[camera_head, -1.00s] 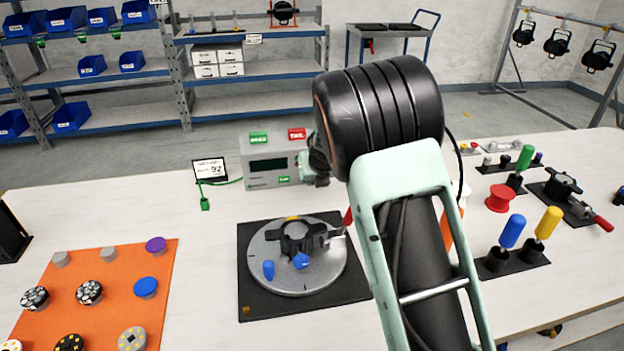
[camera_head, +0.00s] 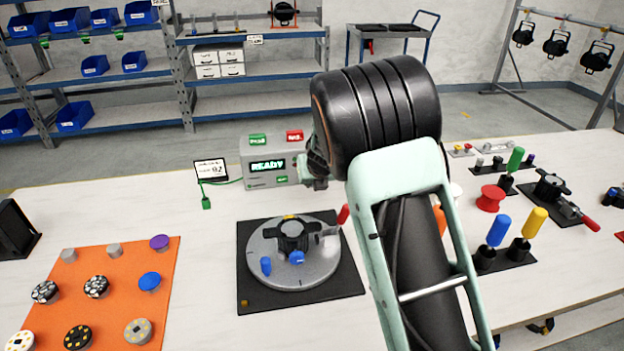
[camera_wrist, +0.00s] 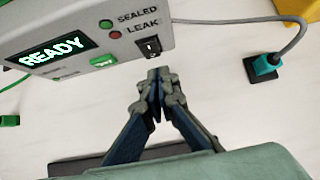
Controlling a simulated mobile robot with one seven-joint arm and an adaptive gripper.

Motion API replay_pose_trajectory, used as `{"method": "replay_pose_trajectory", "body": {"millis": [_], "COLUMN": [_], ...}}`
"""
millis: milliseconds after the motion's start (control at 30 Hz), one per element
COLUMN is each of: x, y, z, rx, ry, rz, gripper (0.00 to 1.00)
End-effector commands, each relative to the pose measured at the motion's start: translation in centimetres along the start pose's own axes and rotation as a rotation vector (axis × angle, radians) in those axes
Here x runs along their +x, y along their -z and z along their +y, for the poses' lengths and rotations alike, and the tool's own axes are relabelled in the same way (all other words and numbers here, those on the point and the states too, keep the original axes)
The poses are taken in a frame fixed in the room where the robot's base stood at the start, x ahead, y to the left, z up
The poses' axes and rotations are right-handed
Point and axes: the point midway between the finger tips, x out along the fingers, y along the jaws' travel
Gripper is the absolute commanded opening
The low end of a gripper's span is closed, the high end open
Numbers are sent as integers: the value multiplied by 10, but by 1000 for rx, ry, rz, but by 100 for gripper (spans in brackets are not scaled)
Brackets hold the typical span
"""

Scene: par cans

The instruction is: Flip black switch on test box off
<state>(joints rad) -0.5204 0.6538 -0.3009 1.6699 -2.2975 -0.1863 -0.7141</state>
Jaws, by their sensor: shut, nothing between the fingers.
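The grey test box (camera_head: 260,181) stands at the back middle of the white table. Its display (camera_head: 268,165) is lit and reads READY, also clear in the wrist view (camera_wrist: 58,50). The black switch (camera_wrist: 149,46) is on the box's front face, right of a green button (camera_wrist: 103,61) and below the LEAK label. In the wrist view my gripper (camera_wrist: 159,75) is shut and empty. Its tips are just below the switch; I cannot tell whether they touch the box. In the head view my arm hides the box's right end and the switch.
A round metal fixture on a black plate (camera_head: 253,294) sits in front of the box. An orange mat (camera_head: 120,300) with several pucks lies at left. Upright colored handles (camera_head: 499,231) stand at right. A grey cable (camera_wrist: 290,48) runs from the box to a teal plug (camera_wrist: 265,68).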

Motion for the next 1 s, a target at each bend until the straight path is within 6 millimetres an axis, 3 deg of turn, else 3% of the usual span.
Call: {"method": "replay_pose_trajectory", "body": {"millis": [100,300,500,700,1000], "x": [-8,-58,-91,-102,-102], "y": [-2,-6,-7,-6,-5], "z": [3,4,3,2,2], "rx": [0,0,0,0,0], "ry": [0,-2,-1,0,0], "rz": [-1,-1,0,1,1], "gripper": [0,0,0,0,0]}}
